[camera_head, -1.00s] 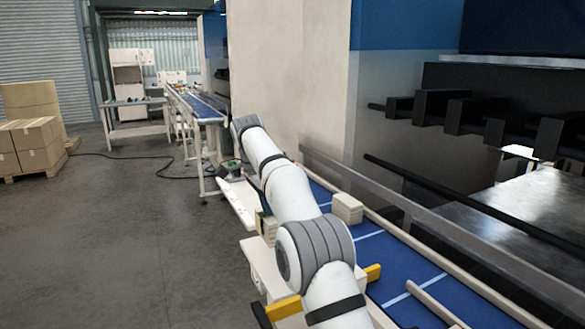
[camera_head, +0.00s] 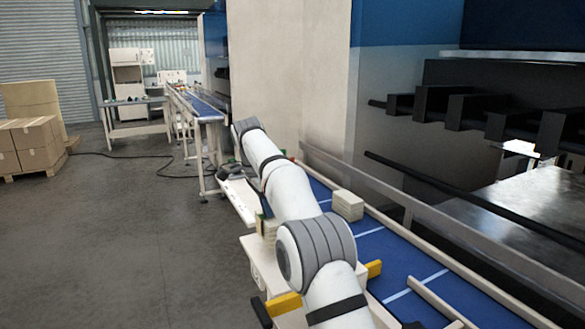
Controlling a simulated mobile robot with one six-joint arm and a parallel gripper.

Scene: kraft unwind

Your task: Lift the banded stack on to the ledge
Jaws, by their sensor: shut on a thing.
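A cream-coloured stack (camera_head: 348,204) sits on the blue belt (camera_head: 372,245), just right of my arm. A band on it cannot be made out. Another pale block (camera_head: 268,228) shows partly at the left edge of my arm, above a cream surface (camera_head: 256,250); my arm hides the rest of it. My white arm reaches from the bottom of the picture up and to the left, across the belt's near side. My gripper cannot be made out; the far end of my arm is hidden behind its own links. I cannot tell which surface is the ledge.
A long grey rail (camera_head: 440,225) runs along the belt's right side, with dark machine parts beyond. A dark device (camera_head: 232,172) lies on a pale shelf left of my arm. Cartons (camera_head: 28,145) stand on a pallet at the far left. The grey floor on the left is mostly clear.

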